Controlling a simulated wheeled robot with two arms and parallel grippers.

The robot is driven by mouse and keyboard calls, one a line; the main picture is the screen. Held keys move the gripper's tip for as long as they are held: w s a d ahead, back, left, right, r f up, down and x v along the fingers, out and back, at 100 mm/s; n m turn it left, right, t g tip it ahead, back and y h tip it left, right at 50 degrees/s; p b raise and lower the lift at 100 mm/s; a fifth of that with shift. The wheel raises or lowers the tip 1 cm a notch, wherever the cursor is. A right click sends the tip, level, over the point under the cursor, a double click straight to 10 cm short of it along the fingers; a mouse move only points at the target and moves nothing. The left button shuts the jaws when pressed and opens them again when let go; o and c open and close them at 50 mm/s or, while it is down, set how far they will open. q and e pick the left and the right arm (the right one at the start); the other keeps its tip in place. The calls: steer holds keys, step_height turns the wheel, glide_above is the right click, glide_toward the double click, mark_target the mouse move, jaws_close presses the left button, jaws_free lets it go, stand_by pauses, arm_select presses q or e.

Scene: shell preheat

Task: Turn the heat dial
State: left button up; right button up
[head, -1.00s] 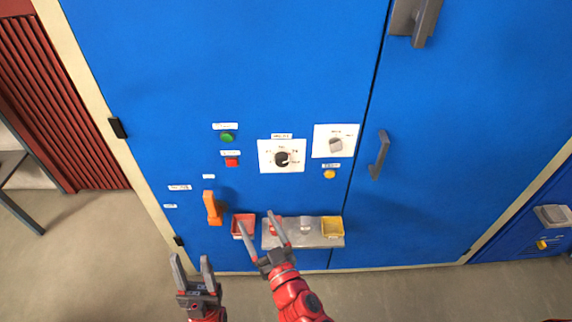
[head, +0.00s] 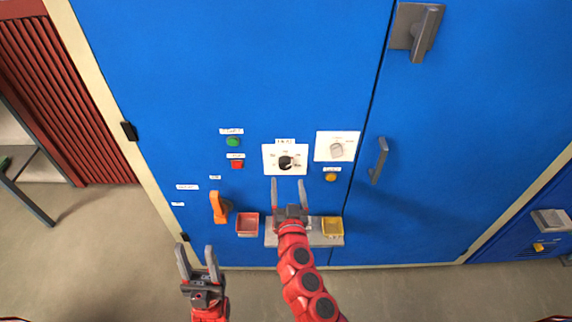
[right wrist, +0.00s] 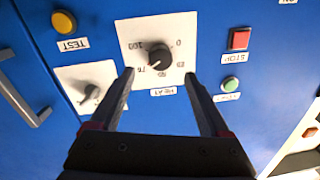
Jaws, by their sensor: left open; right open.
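The heat dial is a black round knob (head: 286,162) on a white plate with scale marks, on the blue cabinet front. In the right wrist view, which is upside down, the knob (right wrist: 159,57) shows between and beyond my fingertips, with a HEAT label beside the plate. My right gripper (head: 288,182) is open and empty, just below the dial in the head view, its fingers pointing at it. It appears apart from the knob. My left gripper (head: 195,250) is open and empty, low at the left, away from the panel controls.
A grey knob (head: 337,149) on a second white plate is right of the dial, above a yellow button (head: 331,177). Green (head: 233,142) and red (head: 237,164) buttons are at its left. An orange lever (head: 218,207) and a shelf with red (head: 248,225) and yellow (head: 332,227) trays sit below.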

mark_target(286, 167)
steer(key=w, duration=0.4)
steer(key=w+p, duration=0.1)
steer(key=w, duration=0.1)
steer(key=shift+w+a, duration=0.25)
steer(key=shift+w, duration=0.05)
jaws_close()
